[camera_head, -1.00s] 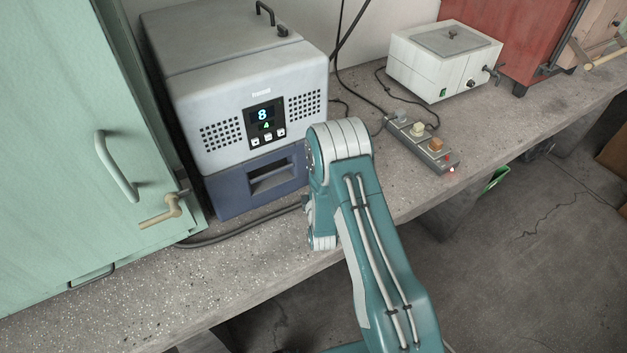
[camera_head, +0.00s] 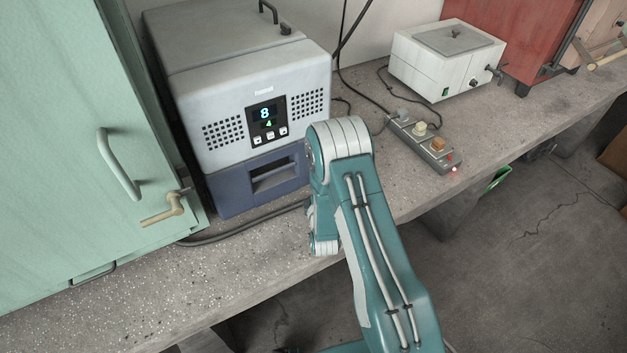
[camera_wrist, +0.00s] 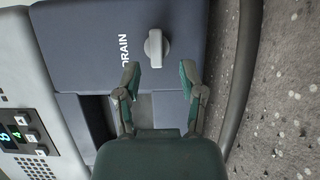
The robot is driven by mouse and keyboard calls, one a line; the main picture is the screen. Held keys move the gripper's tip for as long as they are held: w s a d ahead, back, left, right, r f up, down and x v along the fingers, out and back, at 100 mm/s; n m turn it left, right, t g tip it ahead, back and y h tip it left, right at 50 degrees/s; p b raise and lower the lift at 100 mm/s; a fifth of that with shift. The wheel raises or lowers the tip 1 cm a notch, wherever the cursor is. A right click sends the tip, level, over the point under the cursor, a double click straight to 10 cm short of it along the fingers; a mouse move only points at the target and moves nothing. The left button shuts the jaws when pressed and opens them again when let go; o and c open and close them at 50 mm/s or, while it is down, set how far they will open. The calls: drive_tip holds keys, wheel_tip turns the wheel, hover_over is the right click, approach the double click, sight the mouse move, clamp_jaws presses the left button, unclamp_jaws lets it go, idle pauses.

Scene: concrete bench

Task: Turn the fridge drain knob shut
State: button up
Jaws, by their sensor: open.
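The light grey drain knob (camera_wrist: 155,48) shows in the wrist view on the dark blue lower panel (camera_wrist: 85,40), beside the lettering DRAIN. Its raised grip runs parallel to the lettering. The panel is the base of a grey unit (camera_head: 225,105) with a lit display, which also shows in the head view (camera_head: 235,190). My gripper (camera_wrist: 159,76) is open and empty. Its fingertips point at the knob, one to each side of its line, apart from it. In the head view my arm hides the gripper and the knob.
A dark cable (camera_wrist: 243,75) runs over the speckled concrete bench (camera_wrist: 288,100) beside the unit. A mint-green cabinet (camera_head: 70,120) with a brass-coloured lever (camera_head: 165,208) stands at left. A power strip (camera_head: 425,145) and white box (camera_head: 445,75) lie to the right.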

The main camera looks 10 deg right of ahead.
drive_tip(key=s, duration=0.6)
drive_tip(key=s+a, duration=0.1)
drive_tip(key=s, duration=0.3)
drive_tip(key=shift+s+a+f, duration=0.1)
drive_tip(key=w+r+m+g, duration=0.3)
drive_tip(key=w+r+m, duration=0.2)
drive_tip(key=r, duration=0.4)
drive_tip(key=s+r+m+g+y, duration=0.1)
drive_tip(key=s+r+m+g, duration=0.25)
drive_tip(key=r, duration=0.85)
drive_tip(key=s+d+r+m+g, duration=0.1)
drive_tip(key=s+r+m+g, duration=0.2)
drive_tip(key=s, duration=0.9)
drive_tip(key=s+d+r+m+g, duration=0.1)
drive_tip(key=s+r+m+g, duration=0.2)
drive_tip(key=s, duration=1)
wheel_tip(320, 180, up, 6)
drive_tip(key=m, duration=0.2)
drive_tip(key=shift+s+d+f+m, duration=0.2)
drive_tip(key=shift+d+f+m, duration=0.05)
drive_tip(key=shift+d+m, duration=0.1)
